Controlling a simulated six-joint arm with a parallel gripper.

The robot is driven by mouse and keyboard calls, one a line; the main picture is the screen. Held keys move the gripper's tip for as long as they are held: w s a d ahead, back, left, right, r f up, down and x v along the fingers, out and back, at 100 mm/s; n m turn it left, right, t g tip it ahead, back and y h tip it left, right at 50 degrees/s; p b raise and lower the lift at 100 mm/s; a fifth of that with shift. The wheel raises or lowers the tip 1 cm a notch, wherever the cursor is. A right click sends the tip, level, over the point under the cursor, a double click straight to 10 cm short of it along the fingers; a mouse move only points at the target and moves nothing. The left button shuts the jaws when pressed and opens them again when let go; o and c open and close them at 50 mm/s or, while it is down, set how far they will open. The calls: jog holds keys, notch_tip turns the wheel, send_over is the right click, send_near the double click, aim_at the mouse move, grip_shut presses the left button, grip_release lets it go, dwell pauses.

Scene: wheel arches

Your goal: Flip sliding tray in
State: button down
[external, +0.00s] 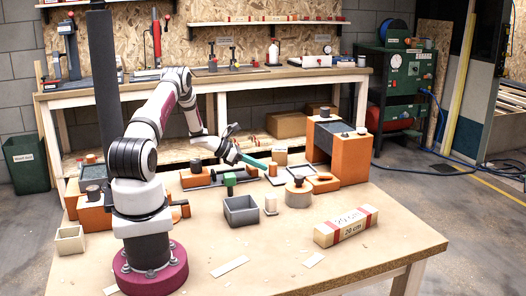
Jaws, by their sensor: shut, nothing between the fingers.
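My gripper (238,153) hangs over the far middle of the wooden table, shut. A thin teal bar (252,162) shows right at its tip; I cannot tell whether it belongs to the gripper. The sliding tray is not clearly recognisable. An orange housing (322,172) with a dark recessed side and a grey top stands at the right, apart from my gripper. Whether any part there is a tray pulled out or pushed in cannot be told at this size.
A striped 20 cm block (345,226) lies front right. A beige open box (70,241) sits left.

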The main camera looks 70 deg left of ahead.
aim_at(296, 170)
jog(key=shift+w, duration=0.1)
jog(key=w, duration=1.2)
jog(key=shift+w, duration=0.85)
jog(key=shift+r, duration=0.1)
jog(key=v, duration=1)
jog(key=shift+s+a, duration=0.1)
jog(key=shift+s, duration=0.15)
